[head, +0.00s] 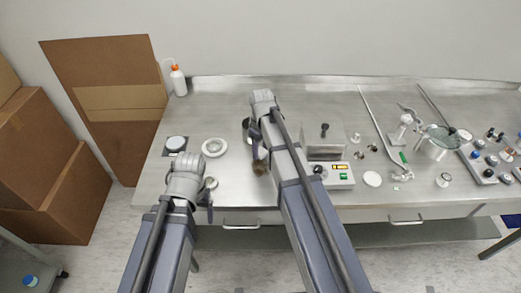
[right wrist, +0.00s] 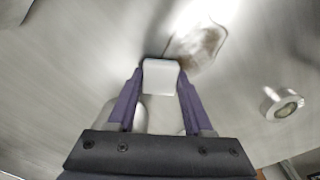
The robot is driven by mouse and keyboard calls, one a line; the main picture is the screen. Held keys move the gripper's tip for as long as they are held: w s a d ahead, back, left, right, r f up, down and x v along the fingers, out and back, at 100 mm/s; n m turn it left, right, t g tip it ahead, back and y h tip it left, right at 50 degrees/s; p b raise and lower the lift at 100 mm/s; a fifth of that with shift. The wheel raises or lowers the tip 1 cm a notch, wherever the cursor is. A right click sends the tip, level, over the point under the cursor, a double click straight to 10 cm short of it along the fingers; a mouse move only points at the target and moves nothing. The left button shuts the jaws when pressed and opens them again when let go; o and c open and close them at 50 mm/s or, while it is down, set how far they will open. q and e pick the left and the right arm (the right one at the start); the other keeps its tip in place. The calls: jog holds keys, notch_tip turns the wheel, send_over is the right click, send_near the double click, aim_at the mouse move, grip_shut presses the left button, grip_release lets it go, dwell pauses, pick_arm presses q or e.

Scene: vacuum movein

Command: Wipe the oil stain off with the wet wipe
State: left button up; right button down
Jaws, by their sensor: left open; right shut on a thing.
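My right gripper (head: 256,150) reaches down over the middle left of the steel bench, partly hidden by its own arm in the head view. In the right wrist view it (right wrist: 160,85) is shut on a white block-like thing (right wrist: 160,76), likely the wet wipe. A brown stain (right wrist: 205,45) lies just beyond and to the right of that white thing; whether they touch is unclear. In the head view a brown patch (head: 260,167) shows just below the right gripper. My left gripper (head: 209,208) is open near the bench's front edge.
A white bottle (head: 178,80) with an orange cap stands at the back left. A metal box (head: 324,142) and a control unit (head: 335,176) stand to the right of the right arm.

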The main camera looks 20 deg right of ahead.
aim_at(260, 151)
pick_arm(q)
jog(key=shift+r+p, duration=2.35)
jog(key=shift+r, duration=0.3)
pick_arm(e)
jog(key=shift+r, duration=2.7)
notch_tip(260, 151, up, 3)
jog(key=p, duration=0.3)
pick_arm(q)
notch_tip(260, 151, up, 3)
jog(key=shift+c, duration=0.2)
